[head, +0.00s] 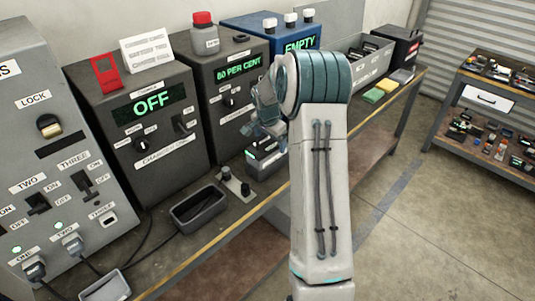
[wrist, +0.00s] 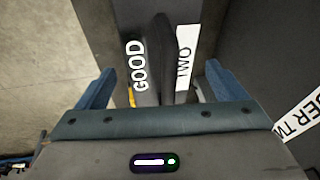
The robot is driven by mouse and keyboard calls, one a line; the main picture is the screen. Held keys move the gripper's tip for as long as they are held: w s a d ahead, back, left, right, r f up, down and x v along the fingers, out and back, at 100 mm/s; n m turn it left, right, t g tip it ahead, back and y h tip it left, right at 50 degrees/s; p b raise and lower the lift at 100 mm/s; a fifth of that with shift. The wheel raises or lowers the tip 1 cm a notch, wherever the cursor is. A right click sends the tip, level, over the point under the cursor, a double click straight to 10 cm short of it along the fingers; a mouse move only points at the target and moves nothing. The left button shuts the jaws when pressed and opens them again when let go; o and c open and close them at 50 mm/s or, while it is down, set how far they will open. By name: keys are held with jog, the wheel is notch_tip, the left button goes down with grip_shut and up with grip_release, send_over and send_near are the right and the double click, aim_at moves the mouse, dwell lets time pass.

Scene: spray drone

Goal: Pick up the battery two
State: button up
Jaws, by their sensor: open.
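In the wrist view, a white label reading TWO (wrist: 185,62) sits on a dark block, which looks like battery two (wrist: 166,60). A GOOD label (wrist: 139,66) is on a grey surface just left of it. My gripper (wrist: 157,82) is open, its blue fingers on either side of these labels, and I cannot tell whether they touch anything. In the head view, my gripper (head: 262,132) points down over a small grey holder (head: 266,174) with dark blocks on the bench. My arm hides part of this spot.
A dark charger reading OFF (head: 152,103), another reading 80 PER CENT (head: 238,70) and a blue tank reading EMPTY (head: 300,45) stand along the bench back. An empty grey tray (head: 199,208) and a small knobbed plate (head: 236,185) lie left of my gripper.

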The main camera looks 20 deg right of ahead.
jog(key=c, duration=1.7)
jog(key=shift+w+r, duration=0.15)
grip_shut()
